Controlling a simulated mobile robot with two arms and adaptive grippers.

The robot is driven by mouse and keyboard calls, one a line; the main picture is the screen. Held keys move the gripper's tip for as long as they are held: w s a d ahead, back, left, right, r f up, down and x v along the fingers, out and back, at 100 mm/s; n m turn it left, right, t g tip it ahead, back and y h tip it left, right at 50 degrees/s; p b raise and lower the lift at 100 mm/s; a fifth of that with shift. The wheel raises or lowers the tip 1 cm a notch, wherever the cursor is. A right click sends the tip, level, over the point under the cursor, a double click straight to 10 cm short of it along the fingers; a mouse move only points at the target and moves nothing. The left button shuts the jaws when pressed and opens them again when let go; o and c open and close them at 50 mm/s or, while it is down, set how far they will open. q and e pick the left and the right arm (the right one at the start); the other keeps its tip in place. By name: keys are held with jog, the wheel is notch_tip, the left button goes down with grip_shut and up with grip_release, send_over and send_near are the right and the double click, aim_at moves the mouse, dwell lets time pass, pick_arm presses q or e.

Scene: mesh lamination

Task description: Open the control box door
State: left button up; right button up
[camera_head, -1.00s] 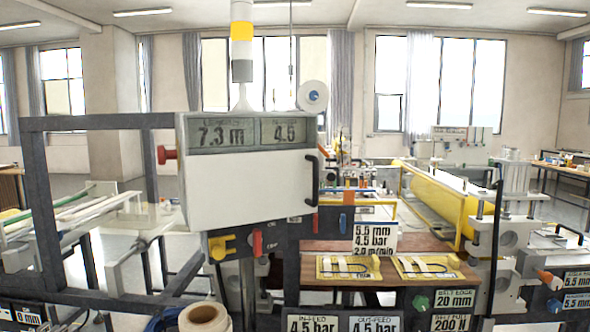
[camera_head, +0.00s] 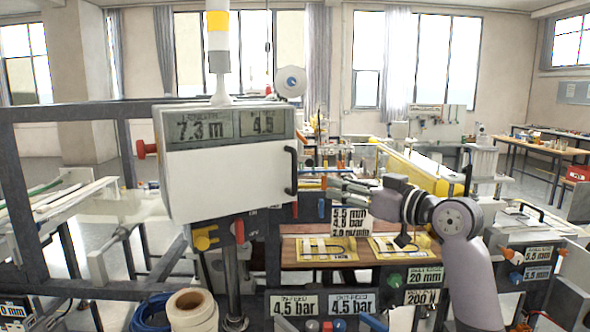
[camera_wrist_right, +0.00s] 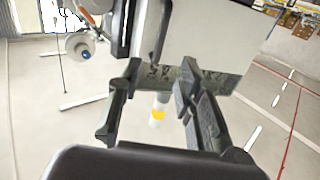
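The control box (camera_head: 225,180) has a white front door, shut, below two grey displays reading 7.3 m and 4.5. A black vertical handle (camera_head: 291,171) is on the door's right edge. My right gripper (camera_head: 338,186) is to the right of the handle, apart from it, with its fingers toward the box. In the right wrist view my gripper (camera_wrist_right: 162,75) has its fingers spread with nothing between them. The white box panel (camera_wrist_right: 215,35) fills the upper middle beyond the fingers. My left gripper is out of view.
A red knob (camera_head: 146,149) sticks out on the box's left. A yellow and a red valve (camera_head: 239,231) are below it. A signal tower (camera_head: 218,45) stands on top. A wooden board (camera_head: 290,251) with yellow plates lies below my right arm. A dark frame (camera_head: 60,112) stands left.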

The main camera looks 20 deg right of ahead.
aim_at(295, 188)
jog(key=p+x, duration=0.5)
jog(key=x, duration=0.9)
jog(key=shift+w+a+r+p, duration=0.1)
jog(key=shift+w+a+p, duration=0.2)
jog(key=shift+w+a, duration=0.15)
jog(key=shift+w, duration=0.2)
grip_shut()
